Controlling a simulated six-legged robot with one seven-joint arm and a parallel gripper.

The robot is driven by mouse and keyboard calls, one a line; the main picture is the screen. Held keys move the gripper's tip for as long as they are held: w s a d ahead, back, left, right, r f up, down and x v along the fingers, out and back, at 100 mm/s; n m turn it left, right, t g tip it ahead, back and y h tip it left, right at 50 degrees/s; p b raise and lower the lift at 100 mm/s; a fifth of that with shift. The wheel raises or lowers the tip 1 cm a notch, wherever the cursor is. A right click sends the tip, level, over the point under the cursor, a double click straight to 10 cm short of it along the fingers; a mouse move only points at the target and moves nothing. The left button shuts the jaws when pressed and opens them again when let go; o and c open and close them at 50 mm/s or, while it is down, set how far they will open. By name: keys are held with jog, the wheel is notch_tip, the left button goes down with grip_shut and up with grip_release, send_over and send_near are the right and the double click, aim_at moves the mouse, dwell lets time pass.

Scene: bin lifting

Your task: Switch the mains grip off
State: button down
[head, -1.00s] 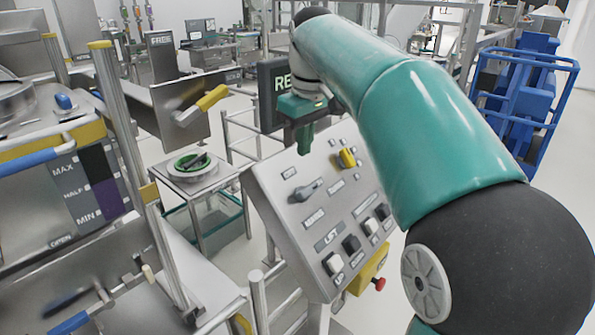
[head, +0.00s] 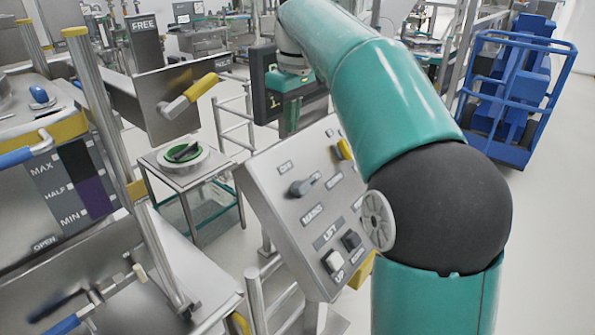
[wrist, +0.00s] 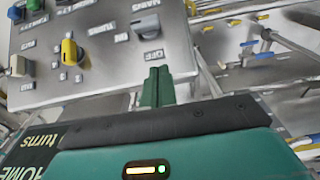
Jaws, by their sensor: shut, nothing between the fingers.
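The mains grip is a grey rotary knob (head: 303,186) on the sloping metal control panel (head: 262,215), beside the labels OFF and MAINS. It also shows in the wrist view as a grey knob (wrist: 146,27) at the top centre, with OFF printed below it. Its exact pointing is hard to tell. My gripper (head: 290,125) is above and behind the panel's upper edge in the head view, apart from the knob. In the wrist view, the green fingers of my gripper (wrist: 156,76) are together and empty, just below the OFF label.
A blue cart (head: 515,90) is at the right.

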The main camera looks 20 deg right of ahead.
send_over(297, 187)
jog(key=w+a, duration=0.1)
jog(key=w, duration=0.1)
notch_tip(297, 187, down, 9)
jog(key=shift+w+a+f, duration=0.1)
jog(key=shift+w, duration=0.05)
jog(key=shift+s+d+f, duration=0.25)
jog(key=shift+s+f, duration=0.1)
jog(key=shift+f, duration=0.25)
jog(key=shift+s+d+f, duration=0.25)
jog(key=shift+s+f, duration=0.05)
jog(key=shift+f, duration=0.3)
jog(key=shift+s+d+f, duration=0.25)
jog(key=shift+s+f, duration=0.1)
jog(key=shift+f, duration=0.25)
